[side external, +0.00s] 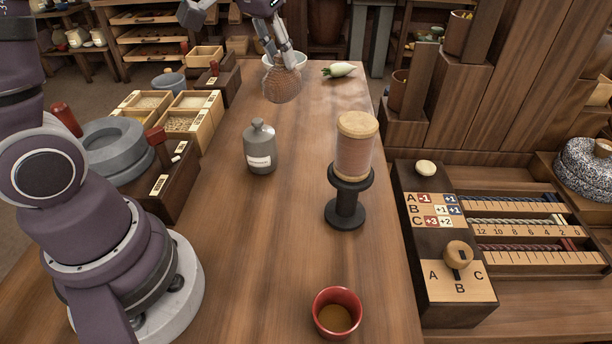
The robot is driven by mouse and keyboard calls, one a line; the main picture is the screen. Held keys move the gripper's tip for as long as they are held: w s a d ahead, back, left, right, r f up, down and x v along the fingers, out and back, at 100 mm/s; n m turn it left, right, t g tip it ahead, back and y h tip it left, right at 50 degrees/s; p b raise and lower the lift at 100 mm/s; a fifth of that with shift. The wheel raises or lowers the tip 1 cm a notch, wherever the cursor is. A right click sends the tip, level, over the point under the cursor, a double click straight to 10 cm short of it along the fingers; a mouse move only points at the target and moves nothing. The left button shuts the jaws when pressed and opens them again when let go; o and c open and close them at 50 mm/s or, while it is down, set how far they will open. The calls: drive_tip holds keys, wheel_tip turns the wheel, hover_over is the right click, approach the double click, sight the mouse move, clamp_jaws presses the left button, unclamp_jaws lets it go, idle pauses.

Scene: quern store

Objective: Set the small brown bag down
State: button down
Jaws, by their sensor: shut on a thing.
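My gripper (279,58) is at the top of the side view, over the far part of the wooden table (290,230). It is shut on the small brown bag (283,85), a rounded, textured brown thing hanging below its fingers. The bag is in front of a pale bowl (269,60) and partly hides it. I cannot tell whether the bag touches the table.
A grey lidded jar (260,150), a spool on a black stand (346,205) and a red cup (337,313) stand nearer. A white radish (339,70) lies right of the bag. Grain boxes (190,122) line the left; a scoring board (440,280) is right.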

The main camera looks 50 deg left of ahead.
drive_tip(key=s+d+f+m, duration=0.2)
drive_tip(key=s+d, duration=0.3)
drive_tip(key=s, duration=0.1)
wheel_tip(320, 180, down, 9)
drive_tip(key=shift+h, duration=0.4)
drive_tip(key=shift+w+f, duration=0.9)
drive_tip(key=shift+w, duration=1.85)
drive_tip(key=shift+w+f, duration=0.9)
drive_tip(key=shift+w, duration=1.85)
drive_tip(key=shift+w+f, duration=0.9)
drive_tip(key=shift+w, duration=1.85)
drive_tip(key=shift+a, duration=0.1)
drive_tip(key=c, duration=1)
unclamp_jaws()
drive_tip(key=shift+f, duration=0.15)
drive_tip(key=shift+o, duration=0.2)
